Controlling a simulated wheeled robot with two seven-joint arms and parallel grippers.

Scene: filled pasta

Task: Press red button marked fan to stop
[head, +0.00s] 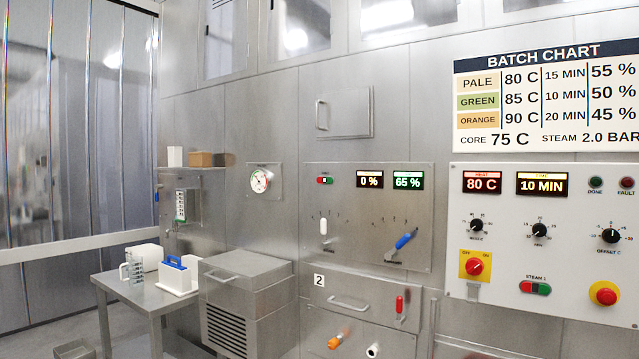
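No button with a readable "fan" label shows. A small red and green button pair (325,180) sits at the top left of the middle control panel (345,262), left of displays reading 0 % and 65 %. Its marking is too small to read. Another red and green button pair (535,288) on the white right panel (580,270) is labelled STEAM. A large round red button (606,293) sits at that panel's lower right, and a red knob on a yellow plate (474,267) is marked OFF and ON. Neither of my grippers is in view.
A blue-handled lever (405,239) and a white lever (323,227) stick out of the middle panel. A metal table (130,293) with a jug and boxes stands at the left, beside a steel cabinet (245,290). A batch chart (550,95) hangs above the right panel.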

